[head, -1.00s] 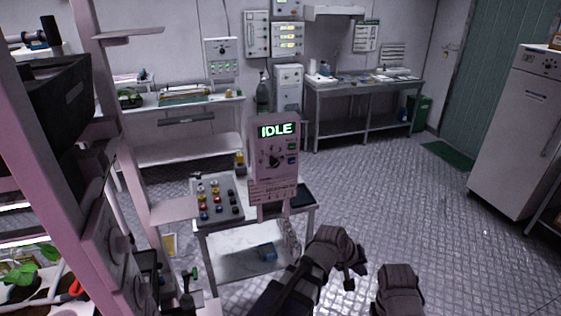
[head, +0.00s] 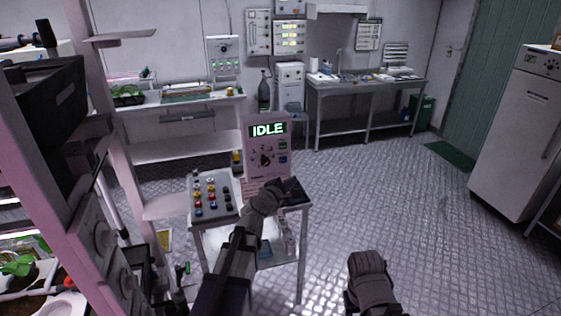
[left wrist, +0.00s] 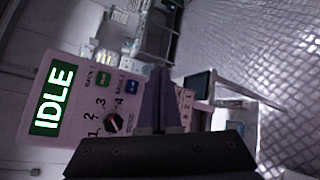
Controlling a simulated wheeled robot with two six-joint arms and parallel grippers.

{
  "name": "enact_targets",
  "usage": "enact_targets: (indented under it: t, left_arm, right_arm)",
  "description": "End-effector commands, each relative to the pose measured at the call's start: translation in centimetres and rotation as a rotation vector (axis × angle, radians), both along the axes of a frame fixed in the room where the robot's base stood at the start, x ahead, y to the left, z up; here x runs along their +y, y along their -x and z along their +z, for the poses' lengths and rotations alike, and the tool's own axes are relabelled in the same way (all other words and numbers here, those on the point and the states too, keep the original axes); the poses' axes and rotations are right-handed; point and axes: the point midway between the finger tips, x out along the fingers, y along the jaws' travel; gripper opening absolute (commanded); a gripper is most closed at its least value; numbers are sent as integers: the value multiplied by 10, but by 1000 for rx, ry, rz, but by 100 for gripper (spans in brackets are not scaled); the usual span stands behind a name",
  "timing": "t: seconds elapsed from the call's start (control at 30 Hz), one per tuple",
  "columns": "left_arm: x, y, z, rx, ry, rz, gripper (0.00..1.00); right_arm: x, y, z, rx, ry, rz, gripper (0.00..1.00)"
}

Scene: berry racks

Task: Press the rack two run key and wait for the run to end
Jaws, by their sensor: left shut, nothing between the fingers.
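A pink control panel (head: 253,165) stands on a small cart in the head view. Its green-lit display (head: 267,130) reads IDLE. In the left wrist view the display (left wrist: 52,98) also reads IDLE. Beside it are a green key (left wrist: 104,79), a blue key (left wrist: 131,87) and a dark knob (left wrist: 113,123) with numbers 1 to 4 around it. The small key labels are hard to read. My left gripper (head: 282,186) is shut and empty, in front of the panel's lower part, below the keys. Contact cannot be told. My right gripper (head: 369,275) is low; its fingers are unclear.
A tray of coloured knobs (head: 222,204) lies on the cart left of the panel, and a dark pad (head: 297,197) on its right. A pink rack (head: 93,95) rises close at left. Open floor (head: 400,200) lies to the right, before a white fridge (head: 515,145).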

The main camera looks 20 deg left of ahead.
Motion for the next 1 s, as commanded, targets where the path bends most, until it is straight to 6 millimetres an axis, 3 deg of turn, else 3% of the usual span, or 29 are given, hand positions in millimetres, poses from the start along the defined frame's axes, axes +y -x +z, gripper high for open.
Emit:
enact_targets:
  t: [0.57, 1.0]
  left_arm:
    - [5, -9, 0, 1, -2, -1, 0]
    - [35, -54, 0, 2, -3, -1, 0]
  right_arm:
    - [0, 0, 0, 0, 0, 0, 50]
    - [0, 0, 0, 0, 0, 0, 50]
